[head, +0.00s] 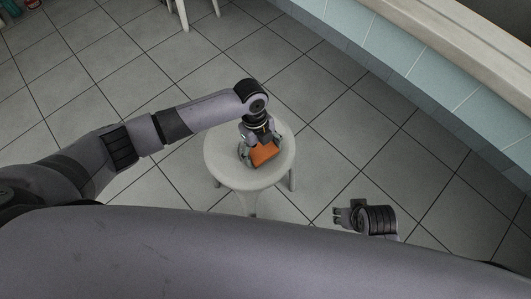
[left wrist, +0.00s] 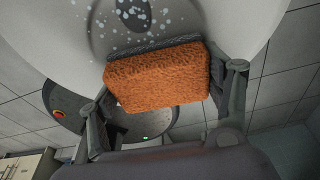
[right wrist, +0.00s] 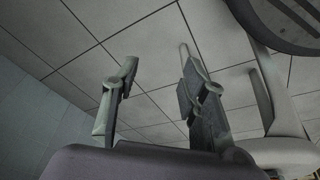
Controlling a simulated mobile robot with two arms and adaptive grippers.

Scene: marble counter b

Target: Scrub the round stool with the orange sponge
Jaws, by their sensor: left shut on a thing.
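The round stool (head: 222,158) is white and stands on the tiled floor in the middle of the head view. My left gripper (head: 258,152) is over its seat, pointing down and shut on the orange sponge (head: 265,154). In the left wrist view the sponge (left wrist: 158,77) sits between both fingers, with a dark grey layer along its far edge. Beyond it, the stool's pale seat (left wrist: 225,22) shows a dark oval patch with white specks. I cannot tell whether the sponge touches the seat. My right gripper (head: 339,216) is open and empty, right of the stool; its spread fingers show in the right wrist view (right wrist: 158,82).
A low blue-tiled wall (head: 390,60) with a pale ledge (head: 440,35) runs along the upper right. Legs of another white piece of furniture (head: 183,14) show at the top. Small coloured items (head: 12,8) are at the top left. The tiled floor around the stool is clear.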

